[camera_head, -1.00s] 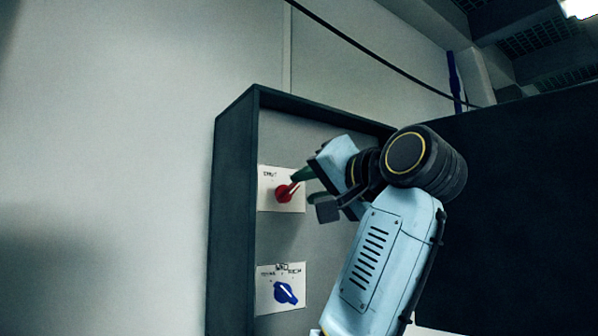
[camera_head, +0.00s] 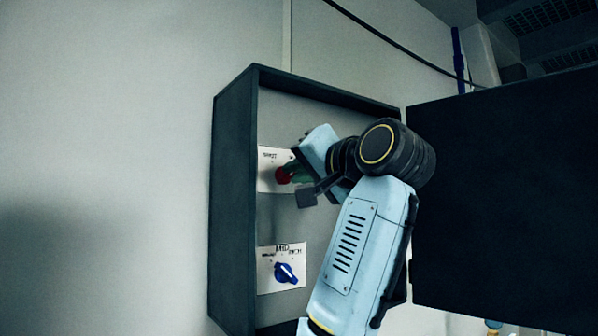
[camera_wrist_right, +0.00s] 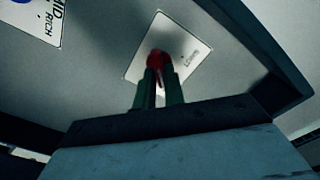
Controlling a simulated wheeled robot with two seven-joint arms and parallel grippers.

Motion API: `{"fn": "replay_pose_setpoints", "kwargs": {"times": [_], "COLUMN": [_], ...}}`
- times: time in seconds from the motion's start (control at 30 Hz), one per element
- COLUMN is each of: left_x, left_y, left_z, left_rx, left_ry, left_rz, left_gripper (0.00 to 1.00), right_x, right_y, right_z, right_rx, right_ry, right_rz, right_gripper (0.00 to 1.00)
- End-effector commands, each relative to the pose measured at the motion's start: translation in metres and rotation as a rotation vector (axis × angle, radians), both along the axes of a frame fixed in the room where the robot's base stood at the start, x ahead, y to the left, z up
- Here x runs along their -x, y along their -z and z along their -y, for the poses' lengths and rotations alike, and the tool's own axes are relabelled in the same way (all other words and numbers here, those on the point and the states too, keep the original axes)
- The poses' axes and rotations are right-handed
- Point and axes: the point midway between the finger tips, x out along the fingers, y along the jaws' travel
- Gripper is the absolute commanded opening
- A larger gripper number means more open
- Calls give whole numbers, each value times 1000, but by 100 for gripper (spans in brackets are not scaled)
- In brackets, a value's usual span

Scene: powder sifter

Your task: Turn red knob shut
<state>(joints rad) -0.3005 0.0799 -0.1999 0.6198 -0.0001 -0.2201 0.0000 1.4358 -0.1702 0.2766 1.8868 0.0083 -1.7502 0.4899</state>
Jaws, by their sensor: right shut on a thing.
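The red knob (camera_head: 283,175) sits on a white label plate (camera_head: 268,156) inside the open dark cabinet (camera_head: 231,200). My right gripper (camera_head: 293,171) is at the knob, and its green fingers are shut on it. In the right wrist view the red knob (camera_wrist_right: 158,58) shows between the tips of the two green fingers (camera_wrist_right: 158,77). The gripper covers part of the knob, so its exact pointer angle is hard to tell. My left gripper is not in view.
A blue knob (camera_head: 286,273) on a second white plate sits below the red one. The cabinet's dark door (camera_head: 500,200) stands open to the right. The cabinet's side walls and top edge frame the space around my right arm.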

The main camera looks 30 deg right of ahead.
Motion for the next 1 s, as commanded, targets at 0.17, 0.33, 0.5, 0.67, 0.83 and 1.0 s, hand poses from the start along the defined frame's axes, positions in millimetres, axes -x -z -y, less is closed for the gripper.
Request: {"fn": "replay_pose_setpoints", "kwargs": {"times": [0.17,0.33,0.5,0.67,0.83,1.0], "left_x": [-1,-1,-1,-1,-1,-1], "left_y": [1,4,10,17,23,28], "left_z": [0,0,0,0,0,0], "left_rx": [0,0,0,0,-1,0], "left_ry": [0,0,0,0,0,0], "left_rz": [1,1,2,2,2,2], "left_gripper": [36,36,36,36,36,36], "right_x": [0,0,1,1,1,1], "right_y": [0,0,0,0,0,-1], "right_z": [0,1,1,0,0,-1], "right_rx": [13,69,177,317,478,638], "right_ry": [1,3,4,3,4,5], "right_rz": [2,10,25,45,66,89], "right_gripper": [0,0,0,0,0,0]}}
